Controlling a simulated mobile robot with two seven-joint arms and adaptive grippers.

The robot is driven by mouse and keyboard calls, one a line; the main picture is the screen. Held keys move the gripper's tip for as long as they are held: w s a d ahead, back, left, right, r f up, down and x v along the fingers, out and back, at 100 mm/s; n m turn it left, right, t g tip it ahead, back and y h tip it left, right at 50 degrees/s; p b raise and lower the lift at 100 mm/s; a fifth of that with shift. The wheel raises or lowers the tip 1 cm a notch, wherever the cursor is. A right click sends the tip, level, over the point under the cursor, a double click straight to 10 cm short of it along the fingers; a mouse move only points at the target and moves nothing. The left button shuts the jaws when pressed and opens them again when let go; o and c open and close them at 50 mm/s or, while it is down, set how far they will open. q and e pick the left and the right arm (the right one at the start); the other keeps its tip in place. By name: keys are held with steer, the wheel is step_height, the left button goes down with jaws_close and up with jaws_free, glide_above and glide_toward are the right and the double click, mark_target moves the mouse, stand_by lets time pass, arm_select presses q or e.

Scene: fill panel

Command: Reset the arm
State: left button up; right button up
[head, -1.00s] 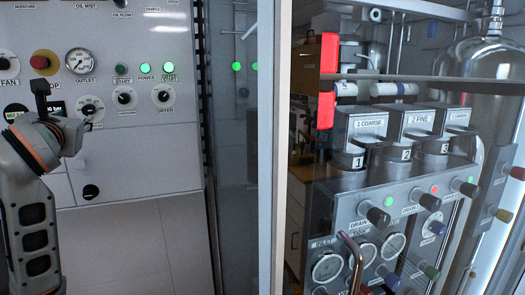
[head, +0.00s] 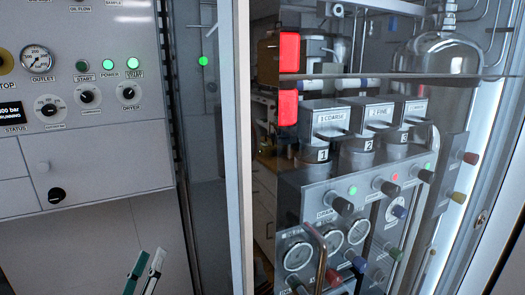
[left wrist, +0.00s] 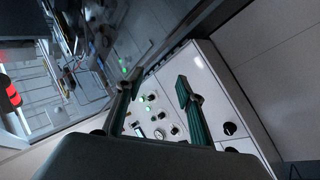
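My left gripper (head: 146,268) shows at the bottom of the head view, left of centre, with its green-sided fingers pointing up. It is in front of the lower plain part of the grey control panel (head: 100,170), and nothing shows between the fingers. In the left wrist view the two fingers of the left gripper (left wrist: 157,82) stand wide apart and empty, with the control panel seen beyond them at a tilt. The rest of the left arm is outside the head view.
A pale upright post (head: 243,150) stands right of the panel. Beyond it is a filter unit (head: 335,190) with gauges, knobs and a bent metal handle (head: 318,250). Red lights (head: 289,52) glow above left. A metal cylinder (head: 440,55) is at upper right.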

arm_select(q)
steer(key=s+d+f+m+g+h, duration=0.1)
steer(key=s+d+f+m+g, duration=0.15)
steer(key=f, duration=0.45)
steer(key=s+d+f+m+g+h, duration=0.1)
steer(key=s+d+f+m+g, duration=0.2)
steer(key=f, duration=0.4)
steer(key=s+d+f+m+g+h, duration=0.1)
steer(key=s+d+f+g, duration=0.1)
steer(key=s+f, duration=0.35)
steer(key=s+f+m+g, duration=0.1)
steer(key=s+f+g, duration=0.1)
steer(key=s+f, duration=0.3)
steer(key=s+d+f+m+g+y, duration=0.1)
steer(key=s+f+m+g, duration=0.1)
steer(key=s+f, duration=0.3)
step_height(320, 180, down, 4)
steer(key=shift+d+f+y, duration=0.15)
steer(key=shift+f+y, duration=0.05)
steer(key=shift+y, duration=0.1)
steer(key=shift+w, duration=0.1)
